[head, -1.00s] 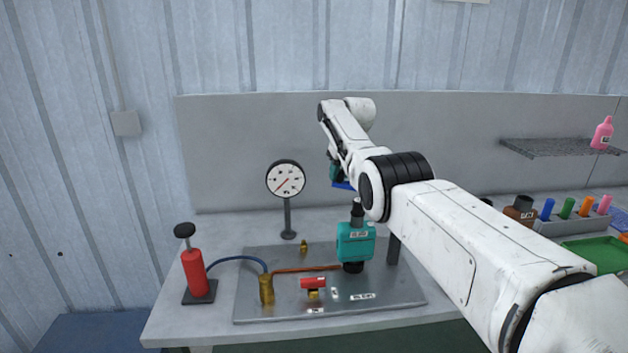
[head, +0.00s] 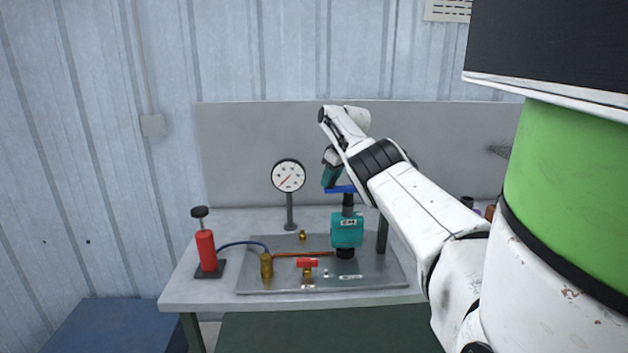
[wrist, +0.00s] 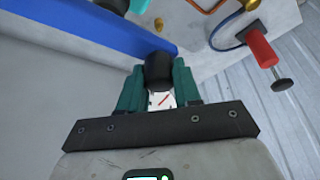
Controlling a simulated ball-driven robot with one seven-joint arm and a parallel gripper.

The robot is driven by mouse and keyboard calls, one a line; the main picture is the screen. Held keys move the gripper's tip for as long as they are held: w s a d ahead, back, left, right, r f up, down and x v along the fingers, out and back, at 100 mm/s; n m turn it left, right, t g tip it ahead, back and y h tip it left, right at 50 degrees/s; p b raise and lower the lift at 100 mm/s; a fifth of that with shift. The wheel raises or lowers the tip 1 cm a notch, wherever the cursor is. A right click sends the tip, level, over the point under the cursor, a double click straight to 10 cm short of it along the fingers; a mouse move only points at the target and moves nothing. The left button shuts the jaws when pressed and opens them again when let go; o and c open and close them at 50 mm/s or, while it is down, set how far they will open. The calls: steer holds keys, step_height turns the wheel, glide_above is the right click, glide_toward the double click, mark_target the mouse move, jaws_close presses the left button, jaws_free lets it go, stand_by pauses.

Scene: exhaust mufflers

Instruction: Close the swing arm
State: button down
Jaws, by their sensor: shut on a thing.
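The swing arm (head: 341,189) is a flat blue bar. In the head view it shows just above the black top of the teal valve unit (head: 347,230), partly hidden by my gripper and arm. In the wrist view the blue bar (wrist: 95,32) runs from the upper left to a black knob (wrist: 157,67) at its end. My gripper (wrist: 159,82) has its teal fingers on both sides of the knob and is shut on it. It also shows in the head view (head: 331,172), right of the gauge. I cannot tell whether the bar touches the unit's top.
A dark post (head: 382,233) stands right of the unit on the metal plate (head: 290,288). A round gauge (head: 288,176) on a stand, a red-handled valve (head: 307,263), a brass fitting (head: 266,265) and a red hand pump (head: 205,250) stand to the left. A grey panel (head: 240,150) is behind.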

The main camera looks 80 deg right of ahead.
steer(key=shift+a+r, duration=0.1)
steer(key=shift+r, duration=0.05)
stand_by(0.4)
steer(key=c, duration=0.8)
jaws_free()
steer(key=shift+a, duration=0.1)
steer(key=shift+w, duration=0.1)
steer(key=shift+a+r, duration=0.15)
steer(key=shift+r, duration=0.25)
steer(key=shift+s+a+r+b, duration=0.1)
steer(key=shift+s+r+b, duration=0.35)
steer(key=shift+r, duration=0.3)
steer(key=b+v, duration=0.1)
steer(key=v, duration=0.7)
steer(key=shift+s+r+b, duration=0.1)
steer(key=shift+b, duration=0.2)
